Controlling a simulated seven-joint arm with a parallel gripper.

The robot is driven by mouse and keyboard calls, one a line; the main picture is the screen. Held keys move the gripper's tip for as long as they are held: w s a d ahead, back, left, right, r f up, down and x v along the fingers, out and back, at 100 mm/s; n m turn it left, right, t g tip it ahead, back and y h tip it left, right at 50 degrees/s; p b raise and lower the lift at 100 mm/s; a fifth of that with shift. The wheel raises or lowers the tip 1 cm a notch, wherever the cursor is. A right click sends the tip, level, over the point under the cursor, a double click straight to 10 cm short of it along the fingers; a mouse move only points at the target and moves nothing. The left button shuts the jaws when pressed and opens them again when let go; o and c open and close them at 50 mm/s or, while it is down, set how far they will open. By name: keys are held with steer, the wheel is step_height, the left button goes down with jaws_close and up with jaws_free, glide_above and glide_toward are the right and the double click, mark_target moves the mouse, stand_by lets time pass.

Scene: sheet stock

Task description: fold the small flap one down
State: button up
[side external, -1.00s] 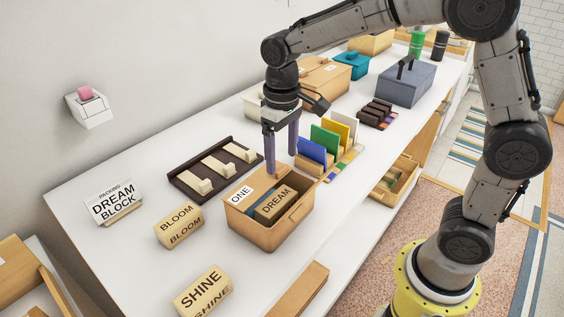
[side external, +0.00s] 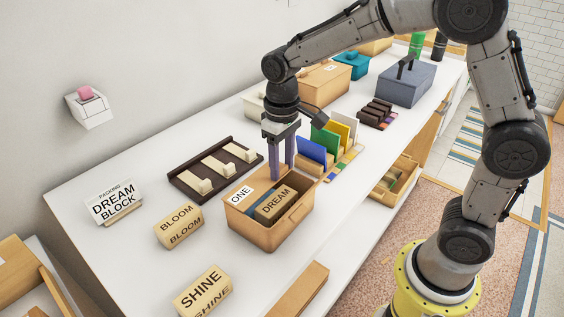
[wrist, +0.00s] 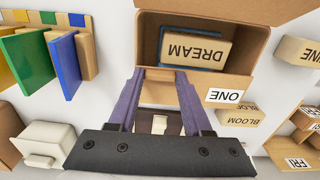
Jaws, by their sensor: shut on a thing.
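An open tan carton (side external: 262,233) stands on the white counter. It also shows in the wrist view (wrist: 262,45). Small flap one (side external: 226,197), with a white "ONE" label, stands up at the carton's back edge; in the wrist view it runs across below the opening (wrist: 240,82). A block marked DREAM (side external: 275,204) lies inside, with something blue beneath or around it; it shows in the wrist view too (wrist: 195,48). My gripper (side external: 282,172) points down at the back edge. Its purple fingers (wrist: 160,74) are shut on flap one, one on each side of the gripped part.
Blue, green, yellow and white sheets (side external: 312,152) stand in a rack close right of my gripper. A dark tray with cream pieces (side external: 183,180) lies behind left. BLOOM (side external: 179,226) and SHINE (side external: 203,290) blocks and a packing sign (side external: 115,204) stand left.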

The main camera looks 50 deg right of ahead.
steer(key=shift+f, duration=0.1)
jaws_close()
steer(key=o, duration=1.2)
jaws_free()
steer(key=shift+o, duration=0.2)
step_height(320, 180, up, 14)
steer(key=shift+s, duration=0.35)
steer(key=shift+f, duration=0.1)
